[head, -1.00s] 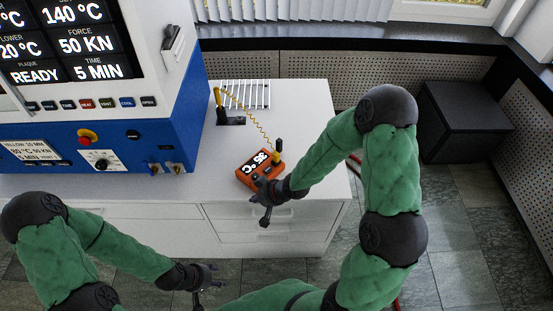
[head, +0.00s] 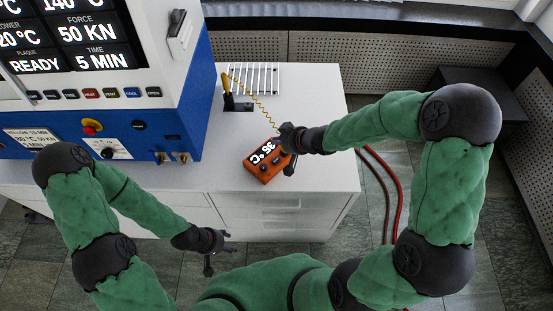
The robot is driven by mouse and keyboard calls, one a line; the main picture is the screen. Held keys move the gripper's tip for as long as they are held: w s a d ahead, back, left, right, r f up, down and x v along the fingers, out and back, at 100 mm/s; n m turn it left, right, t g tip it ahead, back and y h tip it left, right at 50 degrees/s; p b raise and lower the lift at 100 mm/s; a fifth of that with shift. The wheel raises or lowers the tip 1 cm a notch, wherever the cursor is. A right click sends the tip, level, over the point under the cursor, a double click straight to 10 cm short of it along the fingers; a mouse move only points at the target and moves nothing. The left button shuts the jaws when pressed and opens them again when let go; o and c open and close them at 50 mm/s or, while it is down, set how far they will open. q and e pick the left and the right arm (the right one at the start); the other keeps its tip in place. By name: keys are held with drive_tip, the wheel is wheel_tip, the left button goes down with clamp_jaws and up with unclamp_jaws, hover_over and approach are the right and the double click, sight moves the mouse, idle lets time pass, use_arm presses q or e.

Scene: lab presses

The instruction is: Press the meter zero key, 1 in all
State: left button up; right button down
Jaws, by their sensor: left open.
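The orange meter (head: 258,174) lies on the white counter near its front right part, its display showing a °C reading. My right gripper (head: 288,152) is over the meter's right end and hides part of it, including any key there. I cannot tell whether it touches the meter or how far its fingers are apart. My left gripper (head: 219,255) is open and empty, in front of the counter's drawers and well away from the meter.
A yellow-handled probe (head: 226,84) stands in a dark holder behind the meter, joined to a coiled yellow cord. A white rack (head: 255,77) is behind it. The blue and white press (head: 185,120) stands at left. The counter (head: 325,120) is clear to the right.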

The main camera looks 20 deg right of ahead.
sight(278, 161)
drive_tip(key=shift+f, duration=0.1)
wheel_tip(278, 161, down, 8)
drive_tip(key=b, duration=0.8)
drive_tip(key=shift+b, duration=0.3)
drive_tip(key=shift+f, duration=0.3)
drive_tip(key=shift+f+b, duration=0.15)
drive_tip(key=shift+b, duration=0.15)
idle(0.5)
drive_tip(key=shift+f, duration=0.3)
drive_tip(key=shift+f+b, duration=0.35)
idle(0.7)
drive_tip(key=shift+r, duration=0.1)
drive_tip(key=shift+r+p, duration=0.7)
drive_tip(key=shift+p, duration=0.3)
